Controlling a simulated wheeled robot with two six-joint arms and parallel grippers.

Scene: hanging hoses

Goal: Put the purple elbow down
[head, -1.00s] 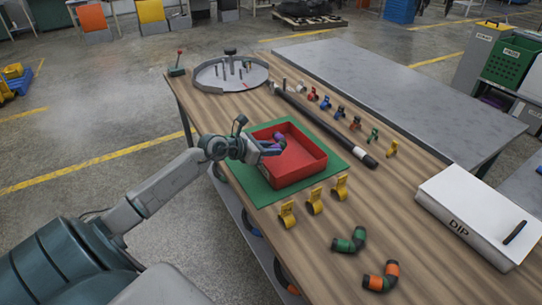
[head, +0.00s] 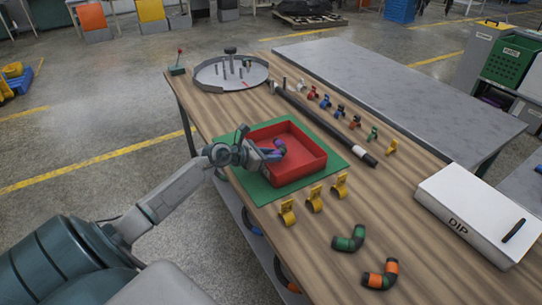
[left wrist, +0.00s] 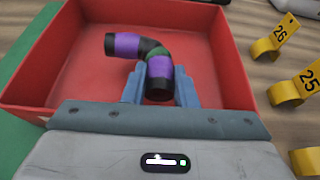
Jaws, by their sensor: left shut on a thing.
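The purple elbow (left wrist: 125,45) is a bent black pipe piece with purple bands and a bit of green at its bend. My left gripper (left wrist: 160,88) is shut on one end of it, with a blue finger on each side. In the head view the elbow (head: 280,147) shows at the left part of the red tray (head: 318,168), with my left gripper (head: 268,155) at the tray's left wall. The elbow is over or inside the tray; I cannot tell whether it touches the floor. My right gripper is not in view.
The tray sits on a green mat (head: 262,194). Several yellow numbered clips (head: 314,200) stand in front of it. A green-banded elbow (head: 349,240) and an orange-banded elbow (head: 381,276) lie nearer. A black rod (head: 325,125) lies behind; a white DIP box (head: 478,212) is at right.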

